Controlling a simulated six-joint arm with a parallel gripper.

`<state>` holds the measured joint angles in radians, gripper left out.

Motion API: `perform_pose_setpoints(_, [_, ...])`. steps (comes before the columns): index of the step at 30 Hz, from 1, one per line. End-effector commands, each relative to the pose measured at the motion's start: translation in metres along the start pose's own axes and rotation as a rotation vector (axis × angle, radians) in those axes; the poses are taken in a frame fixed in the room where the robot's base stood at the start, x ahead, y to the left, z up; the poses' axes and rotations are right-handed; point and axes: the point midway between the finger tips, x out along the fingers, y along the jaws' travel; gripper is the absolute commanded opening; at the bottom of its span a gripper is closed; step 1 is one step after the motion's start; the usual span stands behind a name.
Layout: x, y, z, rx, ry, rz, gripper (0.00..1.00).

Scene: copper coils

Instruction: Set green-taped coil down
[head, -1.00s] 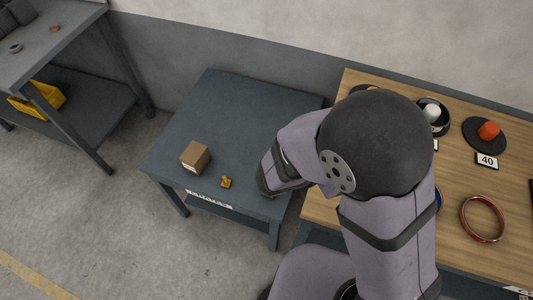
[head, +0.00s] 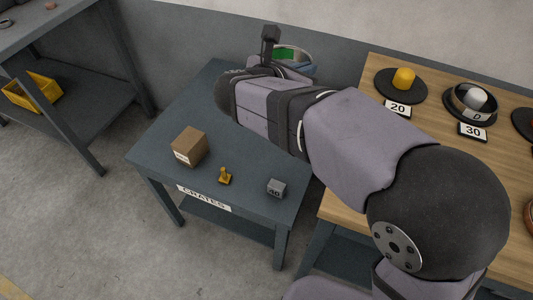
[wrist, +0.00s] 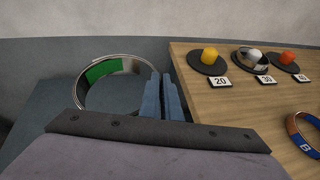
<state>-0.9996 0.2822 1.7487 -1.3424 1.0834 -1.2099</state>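The green-taped coil (wrist: 80,98), a thin metal ring with a green band, hangs tilted in front of my wrist camera. In the head view a piece of the coil with its green tape (head: 286,54) shows behind my wrist, over the back of the blue-grey table. My gripper (wrist: 160,90) has its two blue fingers close together on the coil's right rim; it looks shut on it. In the head view the fingers are mostly hidden. I cannot tell whether the coil touches anything below.
A wooden table (head: 345,180) on the right bears black discs with a yellow peg (head: 403,78), a white peg (head: 475,99) and an orange peg (wrist: 288,57). A coil marked B (wrist: 302,135) lies there. A cardboard box (head: 190,146), yellow object (head: 225,176) and grey block (head: 276,188) stand on the blue-grey table.

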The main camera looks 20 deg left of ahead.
Motion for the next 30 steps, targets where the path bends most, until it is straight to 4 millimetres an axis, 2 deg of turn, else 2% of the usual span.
perform_pose_setpoints(6, [-0.002,0.025,0.016,-0.028,0.000,0.098,0.00])
perform_pose_setpoints(20, [-0.012,0.046,0.043,-0.073,0.006,0.199,0.00])
perform_pose_setpoints(26, [-0.001,0.045,0.016,-0.078,0.009,0.196,0.00])
perform_pose_setpoints(30, [0.010,0.044,-0.009,-0.078,0.011,0.196,0.00])
